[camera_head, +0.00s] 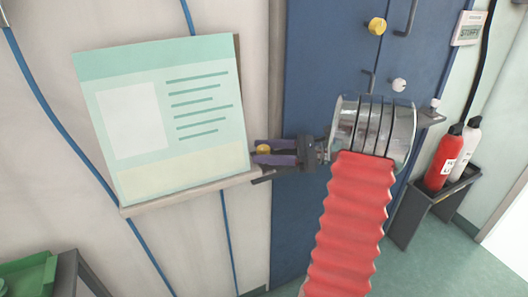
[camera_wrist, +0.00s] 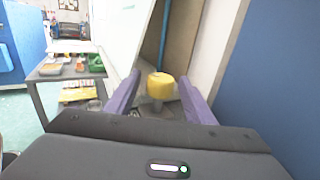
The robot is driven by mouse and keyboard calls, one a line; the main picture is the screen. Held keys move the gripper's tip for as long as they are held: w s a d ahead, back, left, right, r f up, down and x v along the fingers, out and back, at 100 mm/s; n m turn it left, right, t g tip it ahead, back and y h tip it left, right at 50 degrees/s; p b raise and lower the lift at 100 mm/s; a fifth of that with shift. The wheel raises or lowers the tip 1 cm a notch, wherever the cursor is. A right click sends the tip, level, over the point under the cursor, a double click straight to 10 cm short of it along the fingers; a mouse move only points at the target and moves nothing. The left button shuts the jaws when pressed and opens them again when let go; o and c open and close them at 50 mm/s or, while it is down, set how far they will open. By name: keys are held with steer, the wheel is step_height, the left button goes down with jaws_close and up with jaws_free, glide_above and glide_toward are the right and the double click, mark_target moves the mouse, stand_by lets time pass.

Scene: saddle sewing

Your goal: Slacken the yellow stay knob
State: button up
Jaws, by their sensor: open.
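A small yellow knob (camera_head: 263,149) sits by the right end of the ledge under the tilted board (camera_head: 165,120). My gripper (camera_head: 270,152) reaches it from the right, with its purple fingers open on either side. In the wrist view the yellow knob (camera_wrist: 160,84) stands upright on a grey stem between the two open fingers (camera_wrist: 160,92). Gaps show on both sides, so the fingers appear apart from it. Part of the stem's base is hidden behind my gripper body. Another yellow knob (camera_head: 377,26) is high on the blue cabinet door.
A blue cabinet (camera_head: 310,220) with handles and a white knob (camera_head: 399,85) stands behind my arm. Red (camera_head: 444,158) and white (camera_head: 467,148) bottles stand in a grey holder at right. In the wrist view a grey cart (camera_wrist: 70,68) with trays stands at left.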

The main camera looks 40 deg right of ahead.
steer(key=v, duration=1.3)
steer(key=shift+s+d, duration=0.15)
steer(key=shift+s, duration=0.1)
